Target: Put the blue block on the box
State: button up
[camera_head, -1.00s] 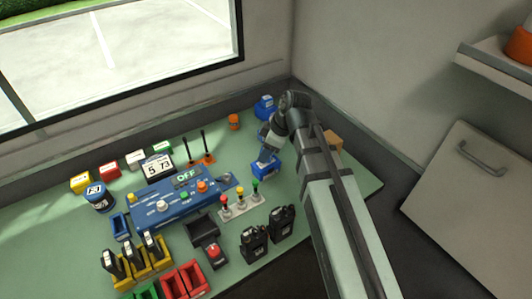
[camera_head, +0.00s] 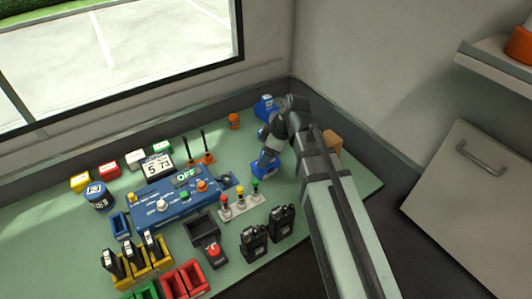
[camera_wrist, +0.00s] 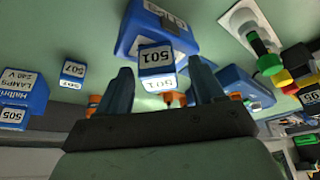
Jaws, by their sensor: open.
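The blue block (camera_wrist: 157,58), with white 501 labels, sits between my fingers in the wrist view, with gaps to both sides. My gripper (camera_wrist: 162,85) is open around the block. In the head view the blue box (camera_head: 262,172) is right of the control panel, and my gripper (camera_head: 267,158) is at its top, hiding the block.
A lever switch plate (camera_head: 241,208) and the blue control panel (camera_head: 180,203) are close by.

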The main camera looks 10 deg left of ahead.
jog(key=v, duration=1.2)
jog(key=shift+r, duration=0.2)
